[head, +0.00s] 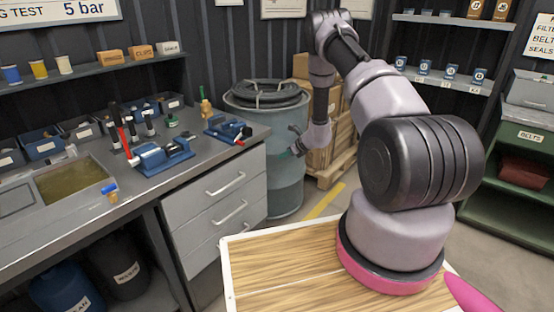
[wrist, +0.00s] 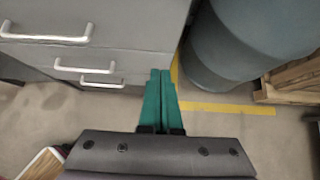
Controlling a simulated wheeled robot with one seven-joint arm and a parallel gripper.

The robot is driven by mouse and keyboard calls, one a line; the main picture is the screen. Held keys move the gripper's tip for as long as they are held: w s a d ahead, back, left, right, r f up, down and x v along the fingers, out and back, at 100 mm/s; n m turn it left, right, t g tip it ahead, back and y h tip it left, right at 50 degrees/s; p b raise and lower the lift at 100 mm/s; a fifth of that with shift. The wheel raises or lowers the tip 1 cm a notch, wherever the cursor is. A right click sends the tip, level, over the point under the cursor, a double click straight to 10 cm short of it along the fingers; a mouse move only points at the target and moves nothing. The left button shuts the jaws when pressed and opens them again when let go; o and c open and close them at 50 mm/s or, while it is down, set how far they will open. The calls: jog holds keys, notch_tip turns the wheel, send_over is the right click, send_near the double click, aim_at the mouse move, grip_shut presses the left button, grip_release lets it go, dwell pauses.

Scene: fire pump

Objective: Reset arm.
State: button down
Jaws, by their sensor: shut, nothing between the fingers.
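My gripper (head: 296,150) is at the end of my folded arm, in front of the grey drum and right of the workbench drawers in the head view. In the wrist view its two green fingers (wrist: 161,100) lie side by side, shut with nothing between them. They point down toward the bare floor between the drawer cabinet (wrist: 120,55) and the drum (wrist: 240,45). The gripper appears apart from both.
The workbench (head: 225,143) on the left carries blue vises (head: 165,155), bins and a sunken tank (head: 75,188). Hoses lie coiled on the drum (head: 282,180). Boxes stand on a pallet (head: 335,170) behind. A green shelf unit (head: 510,205) stands right. Some floor is clear.

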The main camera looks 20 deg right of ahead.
jog(key=s+a+r+n+y, duration=0.1)
jog(key=a+r+n, duration=0.2)
jog(key=r, duration=0.8)
jog(key=s+a+r+n+y, duration=0.1)
jog(key=a+r+n, duration=0.2)
jog(key=r, duration=0.8)
jog(key=s+a+r+n+g, duration=0.1)
jog(key=s+a+r+n, duration=0.15)
jog(key=s+r, duration=0.4)
jog(key=s+a+r+n+g, duration=0.1)
jog(key=s+r+n, duration=0.25)
jog(key=r, duration=0.55)
jog(key=s+r+n+h, duration=0.2)
jog(key=s+r+n, duration=0.5)
jog(key=s+r, duration=0.7)
jog(key=s+d+n+h, duration=0.1)
jog(key=s+d+n, duration=0.1)
jog(key=s, duration=0.6)
jog(key=s+d+n+t+h, duration=0.1)
jog(key=s+d+n+h, duration=0.1)
jog(key=s, duration=0.6)
jog(key=shift+s+d+r+n+h, duration=0.2)
jog(key=shift+s+d+n+h, duration=0.15)
jog(key=shift+d+n, duration=0.35)
